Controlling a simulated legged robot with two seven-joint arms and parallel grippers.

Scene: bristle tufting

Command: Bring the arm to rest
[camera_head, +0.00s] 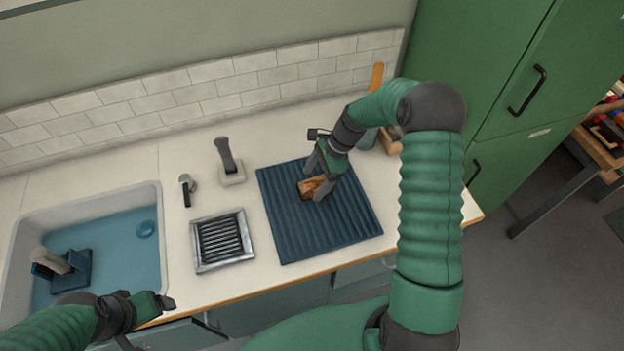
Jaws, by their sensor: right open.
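My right arm reaches in from the right and bends down over the counter. My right gripper (318,176) is open, with its fingers low over the dark blue ribbed mat (345,225). A small brown wooden piece (312,188) lies on the mat at the fingertips, partly covered by them. I cannot tell whether the fingers touch it. My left gripper (152,305) is at the lower left, by the counter's front edge near the sink. Its jaws are too unclear to judge.
A metal tray with dark slats (196,249) lies left of the mat. A dark-handled tool stands in a pale holder (232,179) behind it. The sink (155,205) holds a blue rack (76,272). A tiled wall and a green cabinet (490,60) bound the counter.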

